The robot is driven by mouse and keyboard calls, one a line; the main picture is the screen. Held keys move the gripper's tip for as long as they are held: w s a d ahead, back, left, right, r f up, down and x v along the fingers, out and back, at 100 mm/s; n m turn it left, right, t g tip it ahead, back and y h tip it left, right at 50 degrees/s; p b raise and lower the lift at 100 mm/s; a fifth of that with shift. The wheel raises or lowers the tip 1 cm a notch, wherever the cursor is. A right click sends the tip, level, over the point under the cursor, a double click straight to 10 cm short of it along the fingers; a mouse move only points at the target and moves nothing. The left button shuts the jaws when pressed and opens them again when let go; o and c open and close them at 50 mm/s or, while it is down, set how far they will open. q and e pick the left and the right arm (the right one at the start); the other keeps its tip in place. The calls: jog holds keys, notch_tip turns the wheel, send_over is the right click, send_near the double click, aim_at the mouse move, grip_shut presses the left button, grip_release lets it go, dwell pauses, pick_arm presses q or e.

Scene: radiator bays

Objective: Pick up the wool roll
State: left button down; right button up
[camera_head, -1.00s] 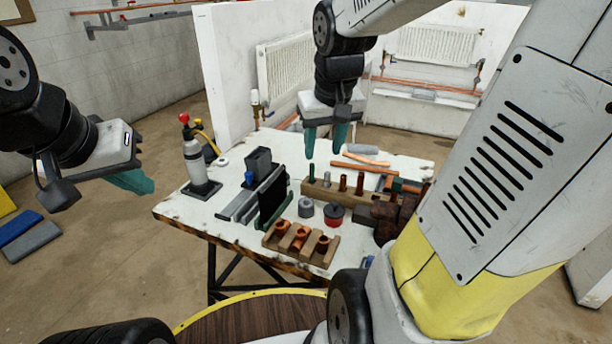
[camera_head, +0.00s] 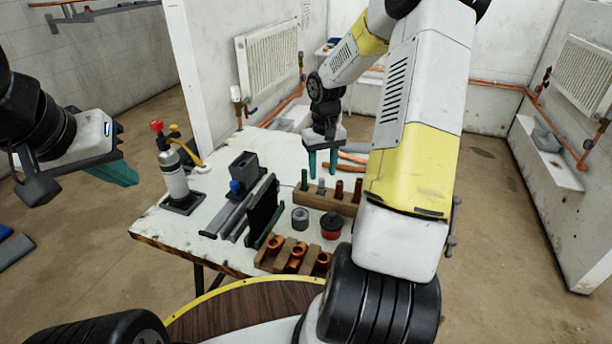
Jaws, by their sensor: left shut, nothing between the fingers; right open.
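The wool roll appears to be the small grey cylinder (camera_head: 300,218) with a dark hole in its top. It stands upright on the white worktable (camera_head: 150,222), between a black upright panel and a red tin. My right gripper (camera_head: 322,166) is open and empty, its teal fingers pointing down above the back of the table, behind the roll and apart from it. My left gripper (camera_head: 117,174) is shut and empty, off the table's left side.
The red tin with a black lid (camera_head: 331,226) stands close right of the roll. Copper fittings sit in a wooden holder (camera_head: 290,258) in front. A wooden block with upright pieces (camera_head: 325,199) is behind. A gas torch (camera_head: 173,175) stands at left. My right arm hides the table's right side.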

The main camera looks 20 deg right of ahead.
aim_at(322, 179)
notch_tip(322, 179, down, 5)
jog(key=shift+a, duration=0.1)
grip_shut()
